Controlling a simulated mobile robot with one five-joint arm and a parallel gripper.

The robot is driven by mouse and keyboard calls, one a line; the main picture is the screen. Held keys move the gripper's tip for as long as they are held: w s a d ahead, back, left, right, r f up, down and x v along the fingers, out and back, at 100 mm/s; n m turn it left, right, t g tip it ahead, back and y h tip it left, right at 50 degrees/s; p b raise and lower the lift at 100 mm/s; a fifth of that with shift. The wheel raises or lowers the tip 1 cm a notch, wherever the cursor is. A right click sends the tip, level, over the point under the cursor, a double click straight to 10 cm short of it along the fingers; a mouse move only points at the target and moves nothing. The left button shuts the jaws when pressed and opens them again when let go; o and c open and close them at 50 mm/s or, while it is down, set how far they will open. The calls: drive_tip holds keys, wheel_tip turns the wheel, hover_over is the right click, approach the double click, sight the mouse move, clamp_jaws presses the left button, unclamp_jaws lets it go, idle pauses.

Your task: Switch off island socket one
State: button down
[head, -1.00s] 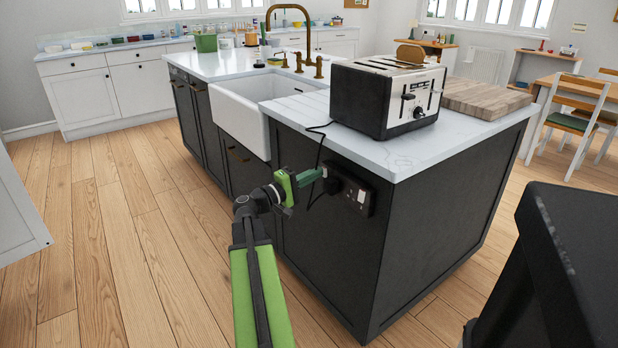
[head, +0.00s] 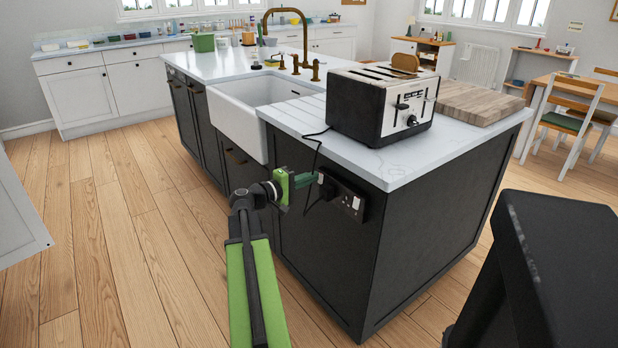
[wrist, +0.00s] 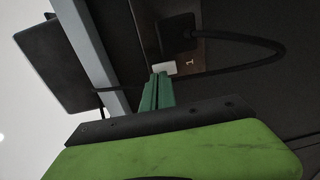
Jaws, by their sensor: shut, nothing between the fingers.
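The black double socket (head: 343,196) is on the dark end panel of the island, below the worktop. A black plug with a cable (head: 326,188) fills its left side. White switches show on its right part in the head view. My gripper (head: 314,179) is shut and empty, with green fingers just left of the plug. In the wrist view, the shut fingertips (wrist: 159,78) are right by a white rocker switch (wrist: 163,68). This switch is beside a "1" mark and below the plug (wrist: 178,33). I cannot tell whether they touch, or the rocker's position.
The black cable (wrist: 240,40) loops from the plug, close to my fingers, and runs up to the worktop by the toaster (head: 382,102). The worktop edge (head: 388,184) overhangs above the socket. Wooden floor (head: 130,250) is clear at the left.

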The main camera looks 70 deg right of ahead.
drive_tip(key=p+v, duration=0.1)
drive_tip(key=v, duration=1.3)
drive_tip(key=shift+r, duration=0.35)
drive_tip(key=shift+w, duration=0.1)
